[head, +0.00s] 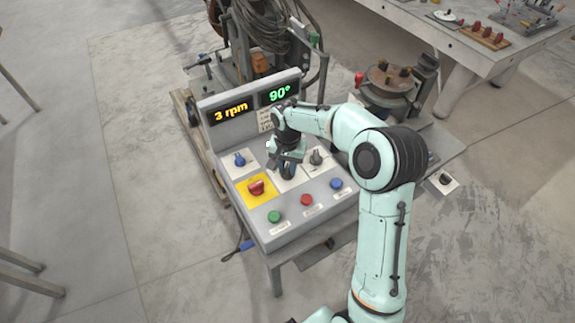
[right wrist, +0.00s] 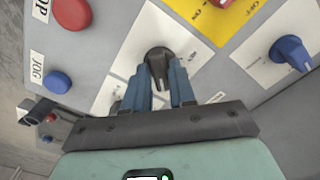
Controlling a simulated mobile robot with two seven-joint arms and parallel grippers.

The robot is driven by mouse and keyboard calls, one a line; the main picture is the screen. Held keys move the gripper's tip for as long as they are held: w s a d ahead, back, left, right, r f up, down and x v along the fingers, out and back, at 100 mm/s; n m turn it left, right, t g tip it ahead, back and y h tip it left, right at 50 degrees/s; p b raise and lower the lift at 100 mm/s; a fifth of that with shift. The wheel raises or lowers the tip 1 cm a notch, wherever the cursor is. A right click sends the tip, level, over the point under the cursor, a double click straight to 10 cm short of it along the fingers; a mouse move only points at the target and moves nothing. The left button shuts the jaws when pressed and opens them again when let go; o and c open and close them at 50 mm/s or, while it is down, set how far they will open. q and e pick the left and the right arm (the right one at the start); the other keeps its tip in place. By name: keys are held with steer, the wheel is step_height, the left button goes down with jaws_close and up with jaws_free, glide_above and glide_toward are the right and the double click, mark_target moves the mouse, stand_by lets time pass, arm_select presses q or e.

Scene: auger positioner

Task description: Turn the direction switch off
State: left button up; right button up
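The control panel (head: 262,232) carries a white plate with a black rotary knob (right wrist: 158,58), which I take to be the direction switch; its label is not readable. In the head view my right gripper (head: 287,168) is over this middle plate and hides most of the knob. In the right wrist view the two blue fingers of my right gripper (right wrist: 160,88) stand close on either side of the knob's handle, seemingly touching it. My left gripper is not in view.
Around it are a blue knob (head: 239,159), a red switch (head: 257,187) on a yellow plate, another black knob (head: 317,157), and green (head: 274,216), red (head: 306,200) and blue (head: 336,183) buttons.

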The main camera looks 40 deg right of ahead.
jaws_close()
steer(key=shift+n, duration=0.3)
steer(key=n, duration=0.3)
steer(key=shift+n, duration=0.3)
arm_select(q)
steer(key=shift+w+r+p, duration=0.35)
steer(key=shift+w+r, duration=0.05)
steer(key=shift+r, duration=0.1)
arm_select(e)
steer(key=shift+n, duration=2.2)
steer(key=shift+o, duration=2.4)
jaws_free()
